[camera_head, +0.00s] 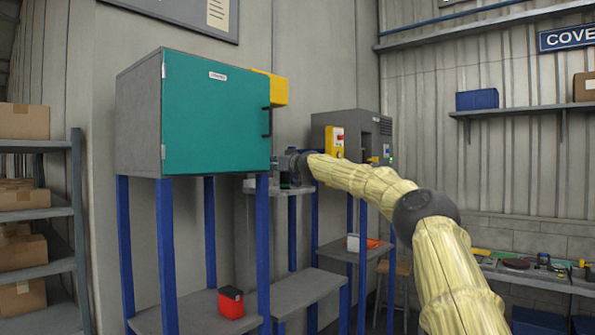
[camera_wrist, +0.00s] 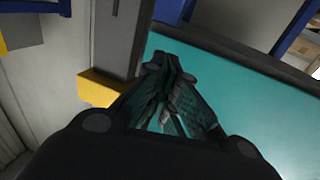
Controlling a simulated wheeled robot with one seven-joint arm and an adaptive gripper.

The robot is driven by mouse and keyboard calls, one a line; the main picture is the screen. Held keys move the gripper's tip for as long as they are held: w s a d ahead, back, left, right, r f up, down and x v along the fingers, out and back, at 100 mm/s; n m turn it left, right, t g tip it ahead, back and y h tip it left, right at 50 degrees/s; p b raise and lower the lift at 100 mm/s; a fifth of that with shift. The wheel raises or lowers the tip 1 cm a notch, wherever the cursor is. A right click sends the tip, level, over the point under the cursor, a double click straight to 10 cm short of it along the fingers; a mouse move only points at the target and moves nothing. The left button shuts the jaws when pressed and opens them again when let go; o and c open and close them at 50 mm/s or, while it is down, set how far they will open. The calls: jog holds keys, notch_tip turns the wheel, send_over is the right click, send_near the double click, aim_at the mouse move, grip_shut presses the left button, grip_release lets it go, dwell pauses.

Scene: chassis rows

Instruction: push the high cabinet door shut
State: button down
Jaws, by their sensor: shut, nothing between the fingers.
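The high cabinet (camera_head: 138,118) is a grey box on blue legs. Its teal door (camera_head: 215,115) faces me, with a small white label near the top and a dark handle (camera_head: 266,122) on the right side. I cannot tell whether a gap remains between door and cabinet. My gripper (camera_head: 278,165) is by the door's lower right corner, partly hidden at its tip. In the wrist view my gripper (camera_wrist: 165,70) has its fingers together and empty, in front of the teal door surface (camera_wrist: 245,120). Contact with the door is not clear.
A yellow box (camera_head: 279,89) sticks out behind the door's right edge. A grey machine (camera_head: 375,130) stands farther right. A red box (camera_head: 231,303) sits on the low shelf under the cabinet. A shelf rack (camera_head: 77,200) with cartons stands at the left.

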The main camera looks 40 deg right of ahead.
jog(key=s+d+b, duration=0.2)
jog(key=s+b, duration=0.2)
jog(key=s, duration=0.4)
jog(key=shift+s+f, duration=0.2)
jog(key=shift+s, duration=0.15)
